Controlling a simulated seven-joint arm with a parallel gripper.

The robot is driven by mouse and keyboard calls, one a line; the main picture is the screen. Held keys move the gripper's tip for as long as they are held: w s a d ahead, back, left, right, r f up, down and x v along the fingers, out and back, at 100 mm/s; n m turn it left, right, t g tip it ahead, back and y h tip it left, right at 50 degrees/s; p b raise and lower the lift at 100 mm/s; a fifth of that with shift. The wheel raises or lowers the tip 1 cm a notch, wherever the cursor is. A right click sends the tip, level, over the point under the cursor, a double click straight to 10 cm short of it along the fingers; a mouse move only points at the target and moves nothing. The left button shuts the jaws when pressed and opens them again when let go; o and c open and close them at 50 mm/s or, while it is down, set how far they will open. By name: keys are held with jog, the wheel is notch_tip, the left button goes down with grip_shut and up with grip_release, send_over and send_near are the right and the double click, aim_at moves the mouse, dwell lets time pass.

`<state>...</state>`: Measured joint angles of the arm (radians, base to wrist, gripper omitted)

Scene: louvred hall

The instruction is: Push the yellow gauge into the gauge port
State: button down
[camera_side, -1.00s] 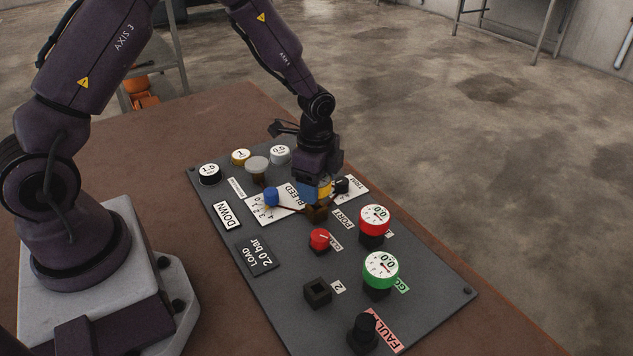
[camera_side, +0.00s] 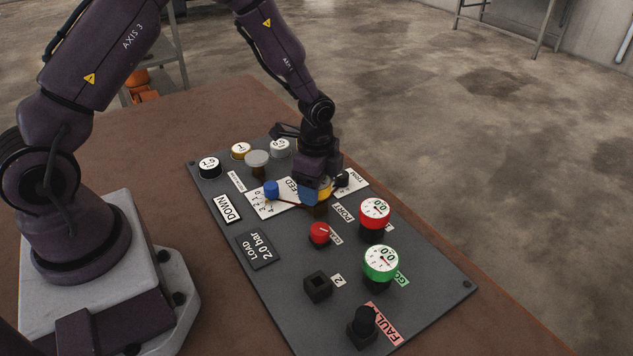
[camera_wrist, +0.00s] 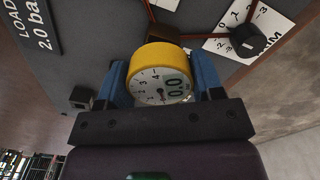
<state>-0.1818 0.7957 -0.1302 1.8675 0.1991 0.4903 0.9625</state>
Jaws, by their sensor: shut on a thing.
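The yellow gauge (camera_wrist: 155,57) is held between the two blue fingers of my gripper (camera_wrist: 160,84), its white dial reading 0.0 facing the wrist camera. In the side view, a strip of the yellow gauge (camera_side: 325,191) shows beside the blue fingers of my gripper (camera_side: 314,194). The brown gauge port (camera_side: 318,210) stands on the panel by the PORT label, directly below the gauge. In the wrist view the port (camera_wrist: 163,33) shows just past the gauge, partly covered by it. I cannot tell whether the gauge touches the port.
A blue knob (camera_side: 271,189) stands left of the port, a black TRIM knob (camera_side: 341,180) behind right. A red knob (camera_side: 319,233), red gauge (camera_side: 375,212), green gauge (camera_side: 381,263) and empty black socket (camera_side: 317,286) are nearer the camera. The dark panel (camera_side: 290,262) has bare stretches between them.

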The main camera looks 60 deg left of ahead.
jog(key=shift+c, duration=0.9)
grip_release()
jog(key=shift+r, duration=2.5)
jog(key=shift+r, duration=0.1)
notch_tip(320, 180, up, 13)
